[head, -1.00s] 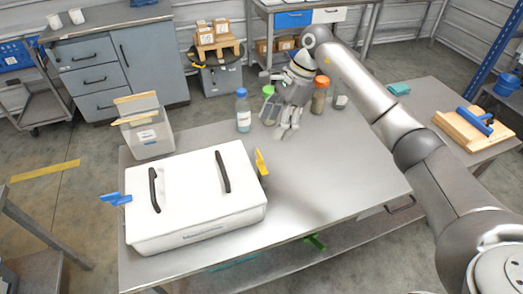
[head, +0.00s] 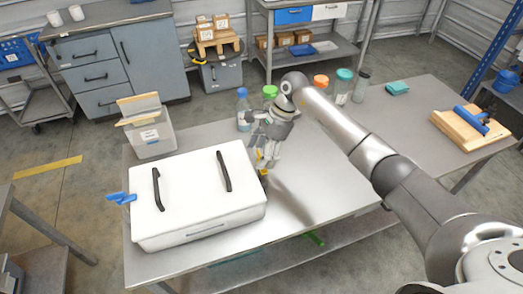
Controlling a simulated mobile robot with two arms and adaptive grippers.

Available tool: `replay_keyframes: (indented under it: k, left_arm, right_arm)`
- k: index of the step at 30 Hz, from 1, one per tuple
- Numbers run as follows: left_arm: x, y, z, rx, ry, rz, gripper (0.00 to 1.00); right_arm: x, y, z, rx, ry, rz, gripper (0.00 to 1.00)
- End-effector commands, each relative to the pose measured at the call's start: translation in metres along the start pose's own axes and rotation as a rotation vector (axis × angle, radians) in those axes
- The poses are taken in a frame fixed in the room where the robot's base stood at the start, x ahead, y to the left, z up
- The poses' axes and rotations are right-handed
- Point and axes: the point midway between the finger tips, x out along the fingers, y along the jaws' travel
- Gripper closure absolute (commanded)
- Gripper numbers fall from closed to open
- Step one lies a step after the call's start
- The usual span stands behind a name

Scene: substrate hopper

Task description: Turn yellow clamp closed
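The white hopper box (head: 195,195) with two black handles stands on the grey metal table. The yellow clamp (head: 261,160) is on the box's right side, partly hidden by my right gripper. A blue clamp (head: 121,198) sticks out on the box's left side. My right gripper (head: 264,165) points down at the yellow clamp, its fingers beside or around it; I cannot tell whether they touch it or how far apart they are. My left gripper is not in view.
A blue-capped bottle (head: 242,110) and a green-capped jar (head: 270,93) stand behind my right gripper. Other jars (head: 343,86) stand at the table's back edge. A clear bin (head: 148,132) stands behind the box. The table right of the box (head: 325,185) is clear.

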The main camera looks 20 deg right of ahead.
Motion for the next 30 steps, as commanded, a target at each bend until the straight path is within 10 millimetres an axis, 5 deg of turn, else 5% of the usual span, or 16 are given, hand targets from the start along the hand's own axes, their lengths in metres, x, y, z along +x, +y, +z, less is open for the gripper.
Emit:
replay_keyframes:
  k: [11,30]
  left_arm:
    - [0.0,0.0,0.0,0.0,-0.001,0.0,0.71]
    - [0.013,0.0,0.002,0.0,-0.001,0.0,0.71]
  right_arm:
    - [-0.001,0.0,0.0,0.0,0.0,0.0,0.78]
    - [0.0,0.002,-0.001,0.248,0.002,-0.106,0.78]
